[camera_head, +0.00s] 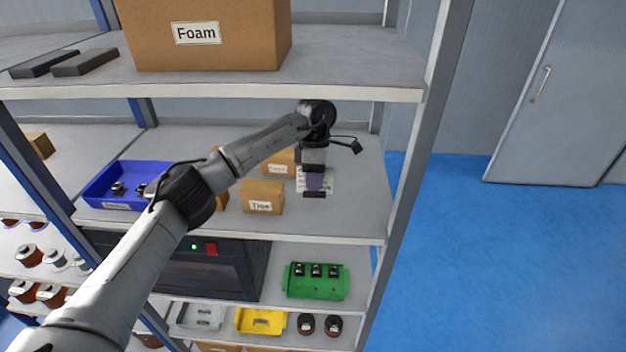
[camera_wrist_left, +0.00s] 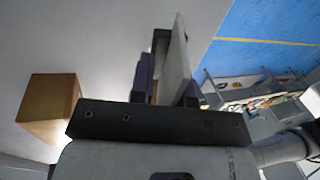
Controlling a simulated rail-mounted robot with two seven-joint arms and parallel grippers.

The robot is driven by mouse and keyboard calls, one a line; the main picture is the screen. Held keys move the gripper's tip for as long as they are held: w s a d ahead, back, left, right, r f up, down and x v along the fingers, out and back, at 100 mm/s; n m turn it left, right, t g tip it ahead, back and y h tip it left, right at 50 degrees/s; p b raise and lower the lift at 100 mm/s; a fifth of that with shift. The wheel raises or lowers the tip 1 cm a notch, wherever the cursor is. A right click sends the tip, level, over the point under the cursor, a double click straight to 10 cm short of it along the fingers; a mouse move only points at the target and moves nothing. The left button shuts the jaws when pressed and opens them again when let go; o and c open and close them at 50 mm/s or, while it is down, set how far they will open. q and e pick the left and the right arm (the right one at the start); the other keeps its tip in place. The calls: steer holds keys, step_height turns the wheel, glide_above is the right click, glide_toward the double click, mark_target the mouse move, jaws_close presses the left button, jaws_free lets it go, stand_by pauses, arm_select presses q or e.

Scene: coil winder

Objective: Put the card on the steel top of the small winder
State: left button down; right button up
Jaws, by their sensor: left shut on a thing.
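My left gripper (camera_head: 314,182) reaches in over the middle shelf at its right part, its arm coming from the lower left. It is shut on a thin white card (camera_head: 328,174) with dark writing; the fingers hide part of it. In the left wrist view the card (camera_wrist_left: 177,62) stands edge-on between the fingers of the gripper (camera_wrist_left: 168,85) and sticks out past them. I cannot tell whether the card touches the shelf. I cannot make out the small winder or its steel top in either view. My right gripper is not in view.
The middle shelf (camera_head: 358,215) holds small cardboard boxes (camera_head: 262,197) just left of the gripper and a blue bin (camera_head: 107,187). The shelf above carries a Foam box (camera_head: 205,35). A rack post (camera_head: 408,190) stands to the right. Below are a dark machine (camera_head: 200,275) and a green tray (camera_head: 316,287).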

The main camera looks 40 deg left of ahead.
arm_select(q)
steer(key=s+d+f+m+t+y, duration=0.1)
steer(key=s+d+m, duration=0.4)
steer(key=d+m, duration=0.8)
steer(key=s+d+f+m+t+y, duration=0.1)
steer(key=s+d+m+y, duration=0.3)
steer(key=d+m, duration=0.9)
steer(key=s+d, duration=0.2)
steer(key=d, duration=0.6)
steer(key=shift+s+d, duration=0.15)
steer(key=shift+d, duration=0.2)
